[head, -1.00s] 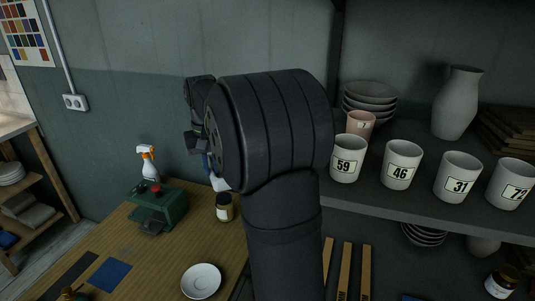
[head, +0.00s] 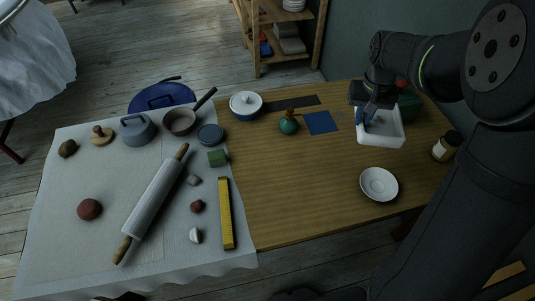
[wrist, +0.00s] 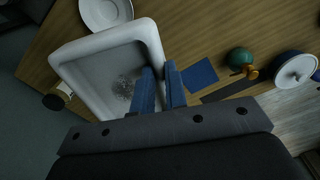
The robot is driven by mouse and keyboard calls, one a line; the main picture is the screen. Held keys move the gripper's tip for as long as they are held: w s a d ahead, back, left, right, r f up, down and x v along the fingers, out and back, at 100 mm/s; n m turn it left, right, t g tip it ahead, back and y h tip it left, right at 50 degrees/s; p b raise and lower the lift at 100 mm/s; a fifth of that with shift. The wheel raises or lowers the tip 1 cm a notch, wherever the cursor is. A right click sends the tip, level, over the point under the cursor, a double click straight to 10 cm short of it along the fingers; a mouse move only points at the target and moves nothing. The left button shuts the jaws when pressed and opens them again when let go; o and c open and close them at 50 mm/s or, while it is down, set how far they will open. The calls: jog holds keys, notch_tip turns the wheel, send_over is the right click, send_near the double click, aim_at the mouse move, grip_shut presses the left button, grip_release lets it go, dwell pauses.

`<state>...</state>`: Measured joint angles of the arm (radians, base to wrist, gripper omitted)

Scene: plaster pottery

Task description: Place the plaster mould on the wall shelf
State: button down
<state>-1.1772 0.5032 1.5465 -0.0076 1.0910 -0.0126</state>
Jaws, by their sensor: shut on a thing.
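The plaster mould is a white, shallow, rectangular tray-like block (head: 393,139) with a hollow inside, at the right of the head view. My gripper (head: 370,117) is shut on one side wall of it, with blue fingers on either side of the wall. In the wrist view the mould (wrist: 70,60) shows its grey hollow, and the fingers (wrist: 161,88) grip its right wall. The mould appears to hang over the right part of the wooden table; its exact height is unclear. The wall shelf is not in either current view.
The table's middle (head: 290,185) is clear.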

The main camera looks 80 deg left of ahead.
jog(key=s+f+n, duration=0.2)
jog(key=s+f, duration=0.2)
jog(key=s, duration=0.5)
jog(key=s+f+n, duration=0.2)
jog(key=s+f, duration=0.3)
jog(key=s, duration=0.3)
send_over(260, 175)
notch_tip(260, 175, down, 7)
jog(key=shift+r, duration=0.15)
jog(key=shift+s+f, duration=0.1)
jog(key=shift+f, duration=1.95)
jog(key=c, duration=1.8)
grip_release()
jog(key=shift+f, duration=0.15)
jog(key=shift+c, duration=0.2)
jog(key=o, duration=0.4)
notch_tip(260, 175, up, 12)
jog(key=shift+r, duration=0.15)
